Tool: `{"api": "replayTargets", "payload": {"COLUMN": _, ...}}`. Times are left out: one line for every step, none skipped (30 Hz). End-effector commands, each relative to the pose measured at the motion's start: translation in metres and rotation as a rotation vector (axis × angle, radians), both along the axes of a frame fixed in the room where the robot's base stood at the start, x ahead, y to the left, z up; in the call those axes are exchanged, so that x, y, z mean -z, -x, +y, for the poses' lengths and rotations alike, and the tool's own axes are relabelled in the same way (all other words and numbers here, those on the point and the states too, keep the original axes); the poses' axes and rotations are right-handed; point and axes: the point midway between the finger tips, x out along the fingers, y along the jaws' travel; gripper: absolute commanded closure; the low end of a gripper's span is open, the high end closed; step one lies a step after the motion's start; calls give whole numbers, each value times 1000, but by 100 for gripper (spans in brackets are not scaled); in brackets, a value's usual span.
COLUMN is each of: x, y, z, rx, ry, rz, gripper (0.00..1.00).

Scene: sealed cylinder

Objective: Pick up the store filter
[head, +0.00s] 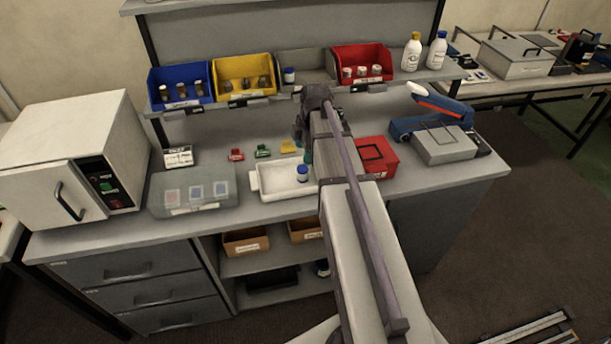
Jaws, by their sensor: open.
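No label that I can read tells which thing is the store filter. Small cylindrical pieces stand in the shelf bins: several in the blue bin (182,102), several in the yellow bin (243,92), one blue-and-white piece (289,75) in the grey bin (317,58), and several in the red bin (378,88). A similar blue-topped white piece (302,174) stands upright in the white tray (272,190) on the bench. My gripper (303,128) is at the shelf's front edge, in front of the grey bin; its fingertips are mostly hidden by my arm. It is open, with nothing visibly held.
A white oven-like box (68,150) stands at left, beside a translucent lidded case (200,205). A red case (377,158) and a blue-grey device (440,140) stand right of my arm. Two white bottles (412,52) stand on the shelf's right end.

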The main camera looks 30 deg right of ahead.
Motion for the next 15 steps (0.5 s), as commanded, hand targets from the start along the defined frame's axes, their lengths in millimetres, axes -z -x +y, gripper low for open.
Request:
{"api": "replayTargets", "payload": {"x": 21, "y": 0, "z": 2, "rx": 0, "ry": 0, "rz": 0, "gripper": 33}}
{"api": "replayTargets", "payload": {"x": 28, "y": 0, "z": 3, "rx": 0, "ry": 0, "rz": 0, "gripper": 33}}
{"api": "replayTargets", "payload": {"x": 36, "y": -1, "z": 4, "rx": 0, "ry": 0, "rz": 0, "gripper": 33}}
{"api": "replayTargets", "payload": {"x": 41, "y": -1, "z": 5, "rx": 0, "ry": 0, "rz": 0, "gripper": 33}}
{"api": "replayTargets", "payload": {"x": 45, "y": -1, "z": 5, "rx": 0, "ry": 0, "rz": 0, "gripper": 33}}
{"api": "replayTargets", "payload": {"x": 47, "y": -1, "z": 6, "rx": 0, "ry": 0, "rz": 0, "gripper": 33}}
{"api": "replayTargets", "payload": {"x": 47, "y": -1, "z": 6, "rx": 1, "ry": 0, "rz": 0, "gripper": 33}}
{"api": "replayTargets", "payload": {"x": 46, "y": -1, "z": 6, "rx": 1, "ry": 0, "rz": 0, "gripper": 33}}
{"api": "replayTargets", "payload": {"x": 45, "y": -1, "z": 6, "rx": 1, "ry": 0, "rz": 0, "gripper": 33}}
{"api": "replayTargets", "payload": {"x": 45, "y": -1, "z": 6, "rx": 1, "ry": 0, "rz": 0, "gripper": 33}}
{"api": "replayTargets", "payload": {"x": 47, "y": -1, "z": 7, "rx": 1, "ry": 0, "rz": 0, "gripper": 33}}
{"api": "replayTargets", "payload": {"x": 52, "y": -1, "z": 7, "rx": 1, "ry": 0, "rz": 0, "gripper": 33}}
{"api": "replayTargets", "payload": {"x": 57, "y": -1, "z": 7, "rx": 1, "ry": 0, "rz": 0, "gripper": 33}}
{"api": "replayTargets", "payload": {"x": 63, "y": -1, "z": 8, "rx": 1, "ry": 0, "rz": 0, "gripper": 33}}
{"api": "replayTargets", "payload": {"x": 72, "y": -1, "z": 9, "rx": 1, "ry": 0, "rz": 0, "gripper": 33}}
